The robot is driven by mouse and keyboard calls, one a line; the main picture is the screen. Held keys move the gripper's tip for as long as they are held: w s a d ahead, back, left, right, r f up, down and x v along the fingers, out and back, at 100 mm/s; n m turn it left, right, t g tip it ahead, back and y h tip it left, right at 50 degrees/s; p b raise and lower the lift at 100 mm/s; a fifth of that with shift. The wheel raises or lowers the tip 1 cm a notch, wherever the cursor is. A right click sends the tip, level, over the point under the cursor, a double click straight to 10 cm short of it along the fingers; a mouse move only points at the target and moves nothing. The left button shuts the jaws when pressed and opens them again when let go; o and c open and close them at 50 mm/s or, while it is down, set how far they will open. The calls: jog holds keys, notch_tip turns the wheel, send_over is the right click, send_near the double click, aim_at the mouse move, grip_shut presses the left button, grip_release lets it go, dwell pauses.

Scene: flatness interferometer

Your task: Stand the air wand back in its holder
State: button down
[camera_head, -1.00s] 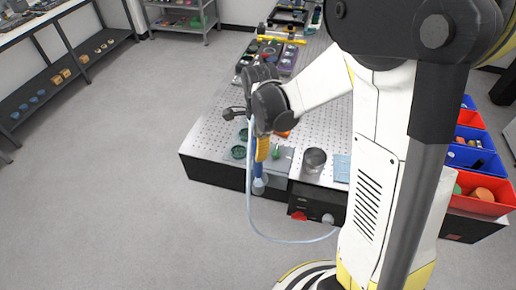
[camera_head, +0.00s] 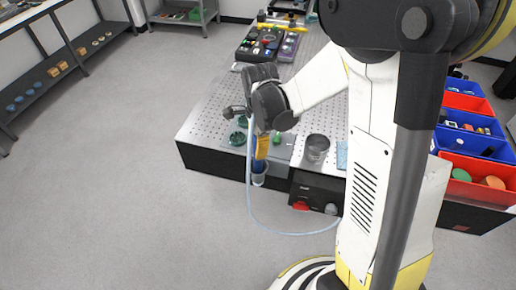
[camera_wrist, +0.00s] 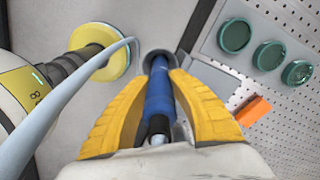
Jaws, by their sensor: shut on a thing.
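The blue air wand (camera_wrist: 159,92) is held between the yellow fingers of my gripper (camera_wrist: 157,118), which are shut on it. In the head view my gripper (camera_head: 262,147) is at the table's front edge, and the wand's blue part (camera_head: 257,166) points down from it. In the wrist view the wand's far end lies within the holder's grey rim (camera_wrist: 149,54). The wand's tip is hidden, so its depth cannot be told. A pale hose (camera_head: 250,208) loops down from the wand.
The perforated table (camera_head: 212,118) carries green round pieces (camera_wrist: 269,55), an orange block (camera_wrist: 253,111) and a metal pot (camera_head: 316,148) near the holder. A black unit with a red knob (camera_head: 301,206) is right of the holder. Coloured bins (camera_head: 470,165) stand at the right.

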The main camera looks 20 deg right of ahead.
jog(key=shift+f+b, duration=1.1)
jog(key=shift+f, duration=0.1)
jog(key=c, duration=1.2)
grip_release()
notch_tip(320, 180, up, 12)
jog(key=shift+d+r, duration=0.1)
